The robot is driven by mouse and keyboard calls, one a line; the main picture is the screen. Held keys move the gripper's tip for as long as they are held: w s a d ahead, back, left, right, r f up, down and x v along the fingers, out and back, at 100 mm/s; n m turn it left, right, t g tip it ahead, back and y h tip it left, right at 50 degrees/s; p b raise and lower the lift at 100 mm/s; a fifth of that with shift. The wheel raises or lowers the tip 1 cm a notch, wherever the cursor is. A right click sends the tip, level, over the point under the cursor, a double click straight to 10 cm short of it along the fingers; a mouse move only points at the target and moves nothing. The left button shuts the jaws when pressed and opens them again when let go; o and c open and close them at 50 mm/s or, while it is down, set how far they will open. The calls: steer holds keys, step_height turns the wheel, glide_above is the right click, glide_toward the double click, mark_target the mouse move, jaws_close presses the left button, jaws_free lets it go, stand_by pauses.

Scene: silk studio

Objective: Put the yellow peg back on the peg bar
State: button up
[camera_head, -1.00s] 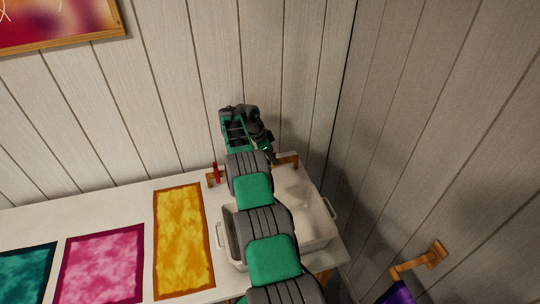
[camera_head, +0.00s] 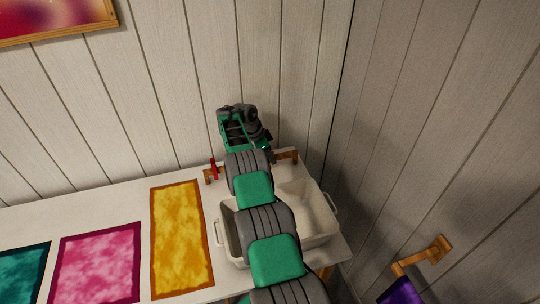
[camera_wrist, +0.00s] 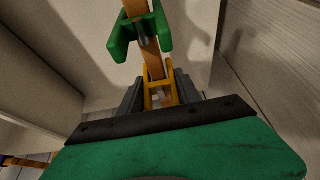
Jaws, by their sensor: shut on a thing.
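The wooden peg bar (camera_head: 287,157) stands at the back of the table, its middle hidden behind my arm in the head view. A red peg (camera_head: 213,169) sits near its left end. In the wrist view the bar (camera_wrist: 153,62) runs down from the top edge, with a green peg (camera_wrist: 138,34) clipped around it. My gripper (camera_wrist: 160,92) is shut on the yellow peg (camera_wrist: 161,99), whose prongs lie on either side of the bar's line, close below the green peg. I cannot tell whether the yellow peg is fully seated on the bar.
A white tray (camera_head: 331,221) stands under my arm at the table's right end. Yellow (camera_head: 181,240), pink and teal cloths lie to the left. The wall is close behind the bar. A wooden bracket (camera_head: 424,257) with purple cloth is on the right wall.

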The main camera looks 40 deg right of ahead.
steer(key=shift+f+b, duration=0.25)
steer(key=shift+b, duration=0.2)
stand_by(0.3)
steer(key=o, duration=1.4)
steer(key=shift+r, duration=0.1)
steer(key=p+v, duration=0.4)
steer(key=v, duration=0.4)
steer(key=shift+p, duration=0.3)
steer(key=shift+f, duration=0.2)
